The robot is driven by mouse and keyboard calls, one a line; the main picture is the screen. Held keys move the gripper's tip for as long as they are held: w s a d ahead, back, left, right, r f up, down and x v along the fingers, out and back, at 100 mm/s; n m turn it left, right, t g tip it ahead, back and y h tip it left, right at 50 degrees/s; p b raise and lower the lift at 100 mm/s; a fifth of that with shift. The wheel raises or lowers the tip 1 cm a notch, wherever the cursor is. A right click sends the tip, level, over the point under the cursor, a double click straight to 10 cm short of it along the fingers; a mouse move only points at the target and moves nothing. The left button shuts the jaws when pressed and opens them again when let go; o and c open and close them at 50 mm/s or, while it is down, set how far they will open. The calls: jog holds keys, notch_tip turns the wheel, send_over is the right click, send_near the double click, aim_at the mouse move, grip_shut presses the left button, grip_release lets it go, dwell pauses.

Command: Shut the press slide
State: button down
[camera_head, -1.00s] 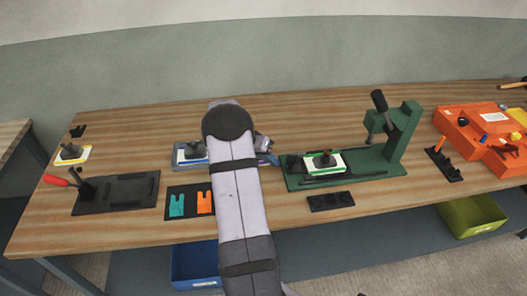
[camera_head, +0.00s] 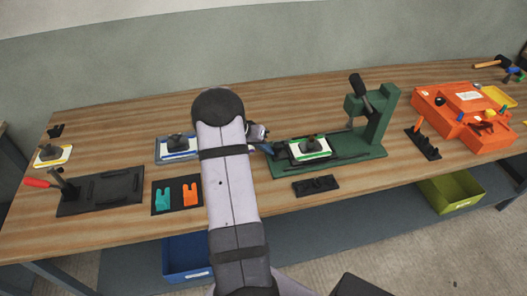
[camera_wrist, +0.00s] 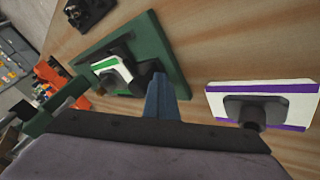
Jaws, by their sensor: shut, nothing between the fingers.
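The green press (camera_head: 378,118) stands on the right half of the bench, its black lever raised. Its slide carries a green-striped white mould (camera_head: 309,147) with a dark block on top. The mould is toward the left end of the press base, away from the upright column. My gripper (camera_head: 269,148) is shut and empty at the left end of the press, partly hidden by my arm. In the wrist view its blue fingers (camera_wrist: 163,98) are together, beside the dark knob at the slide's end. Whether they touch it I cannot tell. The mould also shows there (camera_wrist: 112,68).
A purple-striped mould (camera_wrist: 293,106) lies near my gripper in the wrist view. A blue-striped mould (camera_head: 177,155) is left of my arm. A black holder (camera_head: 316,186) lies in front of the press. An orange unit (camera_head: 462,112) stands at right.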

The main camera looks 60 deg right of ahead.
aim_at(306, 142)
jog(key=s+d+b, duration=0.5)
jog(key=s+d, duration=0.4)
jog(key=shift+s+f, duration=0.15)
jog(key=shift+s+d+b, duration=0.3)
jog(key=shift+s+d, duration=0.1)
jog(key=shift+d, duration=0.05)
jog(key=shift+r, duration=0.2)
jog(key=shift+s+d, duration=0.1)
jog(key=w, duration=0.1)
jog(key=w+a+b, duration=0.1)
jog(key=w, duration=0.2)
jog(key=shift+w+a+f, duration=0.15)
jog(key=shift+w+a, duration=0.1)
jog(key=b+v, duration=0.2)
jog(key=v, duration=0.7)
jog(key=shift+a+r+b, duration=0.2)
jog(key=shift+r+b, duration=0.1)
jog(key=shift+r, duration=0.05)
jog(key=shift+w+a+r, duration=0.1)
jog(key=shift+w+r, duration=0.05)
